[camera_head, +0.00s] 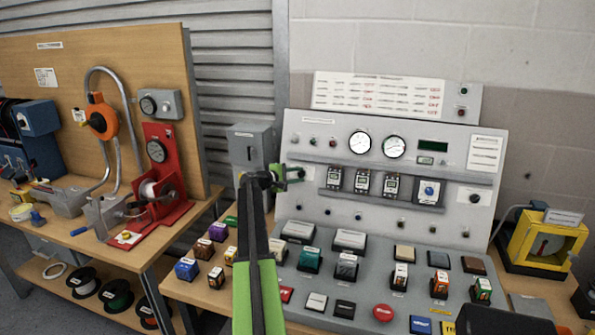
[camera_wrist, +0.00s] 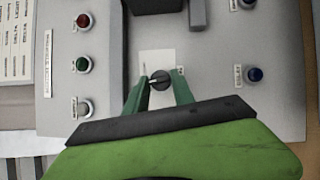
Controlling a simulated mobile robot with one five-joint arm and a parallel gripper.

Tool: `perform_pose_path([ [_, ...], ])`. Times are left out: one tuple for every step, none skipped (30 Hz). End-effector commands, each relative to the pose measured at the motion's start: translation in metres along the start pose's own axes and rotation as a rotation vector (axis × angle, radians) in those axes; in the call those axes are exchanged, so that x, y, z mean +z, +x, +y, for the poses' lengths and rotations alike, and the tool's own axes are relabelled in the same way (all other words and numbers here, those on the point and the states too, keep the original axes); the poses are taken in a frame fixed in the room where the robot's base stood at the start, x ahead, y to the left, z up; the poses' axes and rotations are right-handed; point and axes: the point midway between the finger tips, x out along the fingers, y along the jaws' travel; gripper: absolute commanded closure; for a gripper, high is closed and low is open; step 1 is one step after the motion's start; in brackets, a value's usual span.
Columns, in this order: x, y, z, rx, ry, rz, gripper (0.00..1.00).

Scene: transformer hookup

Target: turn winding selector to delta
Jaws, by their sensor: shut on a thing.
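The winding selector (camera_wrist: 160,78) is a small black knob with a white pointer mark, set on the grey panel (camera_wrist: 115,118) in the wrist view. Its pointer mark faces left in that view. A pale label (camera_wrist: 152,62) lies behind it; its text is too small to read. My gripper (camera_wrist: 161,84) has its two green fingers shut on the knob, one on each side. In the head view my gripper (camera_head: 291,173) reaches the left part of the panel, and the fingers largely hide the knob there.
Red (camera_wrist: 83,20) and green (camera_wrist: 83,65) lamps sit beside the knob in the wrist view. Breakers (camera_head: 362,182) stand to its right in the head view. A grey box (camera_head: 246,146) is close left of my gripper. Several blocks and buttons fill the bench below.

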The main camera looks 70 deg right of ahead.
Motion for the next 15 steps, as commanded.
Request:
perform_pose_path([
  [0.0017, -0.0009, 0.0066, -0.024, 0.038, -0.001, 1.00],
  [0.0017, -0.0009, 0.0069, -0.037, 0.064, -0.001, 1.00],
  [0.0018, -0.0009, 0.0073, -0.056, 0.097, -0.001, 1.00],
  [0.0019, -0.0009, 0.0074, -0.071, 0.121, -0.002, 1.00],
  [0.0021, -0.0009, 0.0076, -0.084, 0.147, -0.002, 1.00],
  [0.0021, -0.0008, 0.0079, -0.103, 0.180, -0.002, 1.00],
  [0.0023, -0.0008, 0.0082, -0.117, 0.205, -0.002, 1.00],
  [0.0022, -0.0008, 0.0084, -0.131, 0.229, -0.001, 1.00],
  [0.0024, -0.0007, 0.0088, -0.149, 0.262, -0.002, 1.00],
  [0.0024, -0.0008, 0.0088, -0.164, 0.288, -0.001, 1.00],
  [0.0026, -0.0007, 0.0091, -0.177, 0.311, -0.002, 1.00],
  [0.0027, -0.0007, 0.0092, -0.196, 0.345, -0.002, 1.00],
  [0.0028, -0.0007, 0.0093, -0.210, 0.369, -0.002, 1.00],
  [0.0028, -0.0007, 0.0093, -0.224, 0.393, -0.002, 1.00],
  [0.0028, -0.0007, 0.0094, -0.242, 0.425, -0.002, 1.00],
])
